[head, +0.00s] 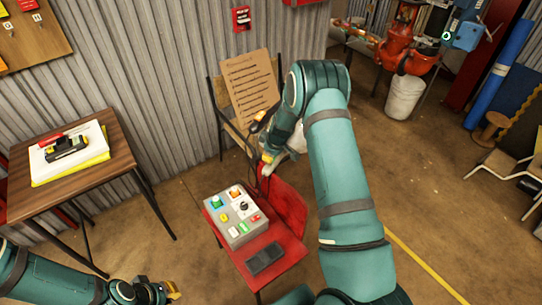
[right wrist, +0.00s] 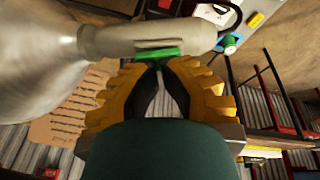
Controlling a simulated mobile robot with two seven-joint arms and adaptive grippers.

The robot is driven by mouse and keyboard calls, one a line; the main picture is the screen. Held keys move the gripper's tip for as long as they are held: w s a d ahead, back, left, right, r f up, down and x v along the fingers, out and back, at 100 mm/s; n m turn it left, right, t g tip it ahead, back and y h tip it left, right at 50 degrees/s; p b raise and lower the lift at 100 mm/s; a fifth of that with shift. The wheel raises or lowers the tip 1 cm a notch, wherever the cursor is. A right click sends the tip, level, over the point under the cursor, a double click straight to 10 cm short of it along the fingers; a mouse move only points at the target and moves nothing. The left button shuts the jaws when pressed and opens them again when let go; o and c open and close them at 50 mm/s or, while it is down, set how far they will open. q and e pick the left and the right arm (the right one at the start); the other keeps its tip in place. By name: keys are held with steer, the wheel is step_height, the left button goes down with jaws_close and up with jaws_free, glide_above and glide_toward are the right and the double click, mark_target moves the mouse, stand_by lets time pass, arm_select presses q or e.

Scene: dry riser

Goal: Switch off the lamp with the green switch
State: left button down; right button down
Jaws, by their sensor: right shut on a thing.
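The lamp (right wrist: 150,40) has a pale grey, rounded body and a wide bell-shaped head at the left of the right wrist view. Its green switch (right wrist: 158,53) is a small bar on the body's lower side. My right gripper (right wrist: 158,66) has its yellow fingertips brought together right at the green switch. In the head view the pale lamp (head: 297,141) shows only partly behind my right arm, with my right gripper (head: 266,160) beside it. My left gripper (head: 160,292) is low at the bottom left, away from the lamp; its jaws are unclear.
A grey control box (head: 238,227) with coloured buttons and a black device (head: 265,259) stand on a red chair (head: 285,208). A chair behind holds a cardboard sign (head: 250,88). A wooden table (head: 110,168) stands left.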

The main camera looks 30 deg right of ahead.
steer(key=shift+d, duration=0.1)
